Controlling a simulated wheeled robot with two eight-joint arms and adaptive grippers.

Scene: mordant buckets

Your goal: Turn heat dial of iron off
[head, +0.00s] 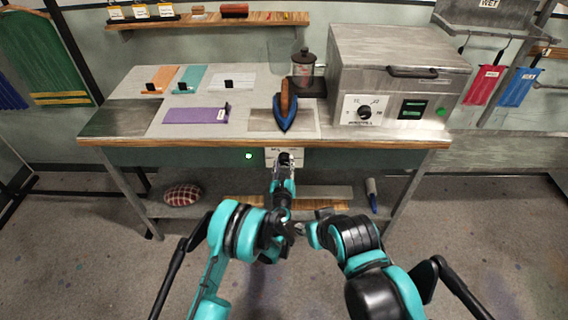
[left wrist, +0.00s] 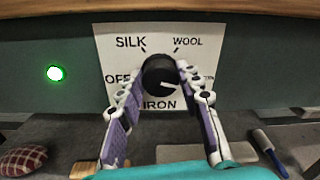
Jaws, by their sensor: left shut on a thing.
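The heat dial (left wrist: 160,75) is a round black knob on a white plate (left wrist: 118,43) lettered SILK, WOOL, OFF and IRON. Its white pointer line points right and slightly down, away from OFF on the left. The label on the right is partly hidden by a finger. My left gripper (left wrist: 162,82) is shut on the dial, one finger on each side; it also shows in the head view (head: 284,165). The blue iron (head: 285,112) stands on the bench above the plate. My right arm is in front of the bench, its gripper unclear.
A green lamp (left wrist: 55,73) glows left of the plate. The bench (head: 350,144) carries coloured cloth strips, a glass jar (head: 303,68) and a metal box (head: 397,70) with its own dial (head: 364,112). A checked cushion (head: 183,194) lies on the lower shelf.

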